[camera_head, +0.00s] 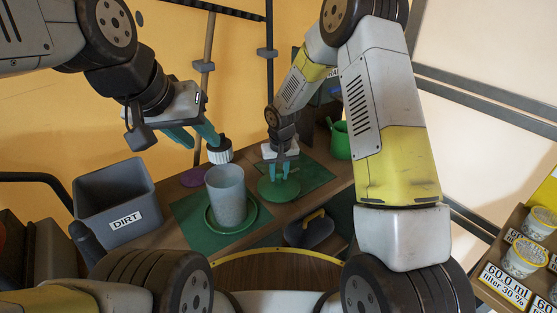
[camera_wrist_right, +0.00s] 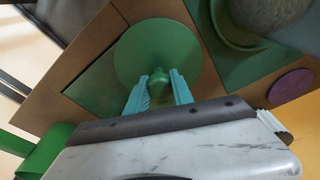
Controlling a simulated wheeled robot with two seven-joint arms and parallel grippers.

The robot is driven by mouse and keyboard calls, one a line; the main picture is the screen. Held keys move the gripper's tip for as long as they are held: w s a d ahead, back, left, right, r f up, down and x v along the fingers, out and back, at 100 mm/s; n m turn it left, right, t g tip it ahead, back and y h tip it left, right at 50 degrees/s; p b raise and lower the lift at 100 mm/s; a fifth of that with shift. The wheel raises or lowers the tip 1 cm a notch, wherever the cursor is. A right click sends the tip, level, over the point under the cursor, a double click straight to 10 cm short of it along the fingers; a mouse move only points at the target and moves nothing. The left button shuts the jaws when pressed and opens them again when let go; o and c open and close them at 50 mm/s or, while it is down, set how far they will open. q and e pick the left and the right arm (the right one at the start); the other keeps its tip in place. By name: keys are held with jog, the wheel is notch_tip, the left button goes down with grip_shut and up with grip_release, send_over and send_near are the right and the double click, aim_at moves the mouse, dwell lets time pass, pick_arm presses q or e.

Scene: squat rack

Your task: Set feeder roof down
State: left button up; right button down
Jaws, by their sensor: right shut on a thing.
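The feeder roof, a flat green disc with a small knob (camera_head: 278,191), is at the front of a dark green mat (camera_head: 316,175). My right gripper (camera_head: 279,175) is shut on its knob from above. In the right wrist view the teal fingers close around the knob, and the disc (camera_wrist_right: 150,50) spreads over the mat. I cannot tell whether the disc touches the mat. A grey feeder cylinder (camera_head: 227,197) stands upright on a round green tray (camera_head: 247,219), left of the roof. My left gripper (camera_head: 193,137) has its fingers apart, above and behind the cylinder.
A ridged white cap-like thing (camera_head: 220,152) is by the left gripper's right fingertip; contact is unclear. A grey DIRT bin (camera_head: 113,198) stands left. A purple disc (camera_head: 194,177) lies behind the cylinder. A green can (camera_head: 341,141) stands right of the mat. Labelled cups (camera_head: 523,258) are far right.

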aim_at(280, 186)
jog(key=shift+f, duration=0.15)
jog(key=c, duration=1.1)
grip_release()
notch_tip(280, 186, up, 12)
jog(key=s, duration=0.2)
jog(key=s+d+r+m+t, duration=0.1)
jog(key=s+d+r, duration=0.3)
jog(key=r, duration=0.3)
jog(key=s+d+r+t, duration=0.1)
jog(key=s+d+r, duration=0.4)
jog(key=r, duration=0.2)
jog(key=s+d+r+t+y, duration=0.1)
jog(key=s+d+r, duration=0.1)
jog(key=s, duration=0.6)
jog(key=s+d+r+m+t, duration=0.1)
jog(key=s+r, duration=0.3)
jog(key=s, duration=0.4)
jog(key=shift+d+y, duration=0.4)
jog(key=shift+d, duration=0.5)
